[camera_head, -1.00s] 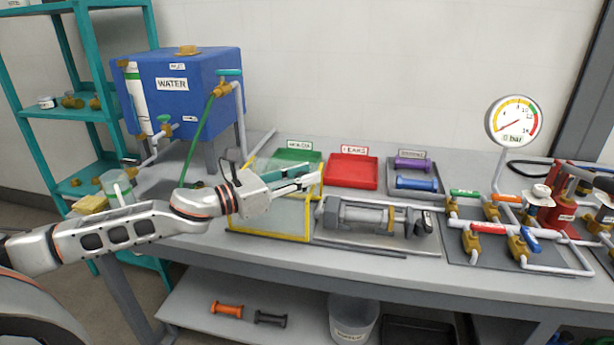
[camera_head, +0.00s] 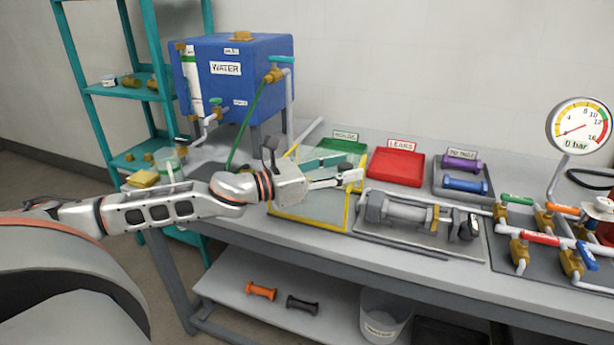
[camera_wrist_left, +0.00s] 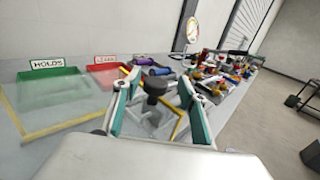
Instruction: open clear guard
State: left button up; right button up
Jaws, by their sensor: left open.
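The clear guard (camera_head: 312,208) is a see-through panel with a yellow frame. In the head view it is on the bench, left of a grey cylinder fixture (camera_head: 405,212), and looks laid out nearly flat. My left gripper (camera_head: 350,178) is open above the guard's right side, near the fixture's left end; I see nothing held. In the left wrist view the open fingers (camera_wrist_left: 160,110) frame a dark knob-like part (camera_wrist_left: 154,88) of the fixture beyond them. Yellow frame bars (camera_wrist_left: 62,128) show at left. My arm hides part of the guard. My right gripper is out of view.
Green (camera_head: 345,147), red (camera_head: 395,168) and grey (camera_head: 447,188) trays stand behind. A blue water tank (camera_head: 235,85) is at the back left. Pipes with valves (camera_head: 540,240) and a gauge (camera_head: 579,126) are at right. A lower shelf (camera_head: 235,290) runs beneath the bench.

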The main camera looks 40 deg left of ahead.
pick_arm(q)
jog(key=v, duration=1)
dwell(0.7)
jog(key=shift+s, duration=0.15)
dwell(0.4)
